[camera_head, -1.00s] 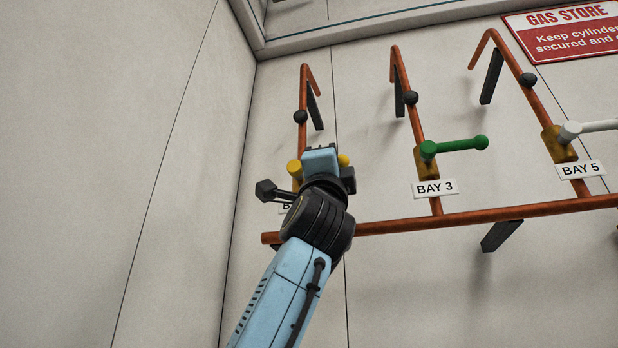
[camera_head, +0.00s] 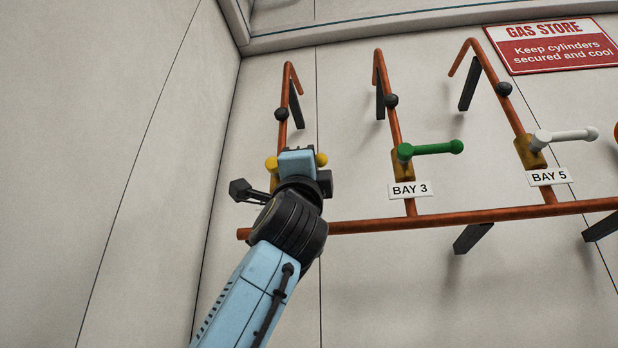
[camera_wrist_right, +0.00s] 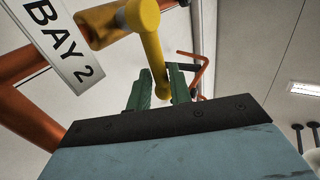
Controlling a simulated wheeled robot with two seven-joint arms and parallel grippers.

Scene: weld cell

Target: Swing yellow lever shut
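The yellow lever (camera_wrist_right: 152,48) of bay 2 fills much of the upper middle of the right wrist view. It runs from its hub at the top down to a rounded end between my green fingertips. In the head view my right arm hides the lever's middle and my fingers. Only the yellow hub (camera_head: 271,163) on the left and the yellow end (camera_head: 321,160) on the right show there. My left gripper is not in view.
A green lever (camera_head: 432,149) at bay 3 and a white lever (camera_head: 565,136) at bay 5 stick out to the right. An orange pipe (camera_head: 450,217) runs below them. A side wall (camera_head: 140,150) rises on the left. A gas store sign (camera_head: 555,46) hangs upper right.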

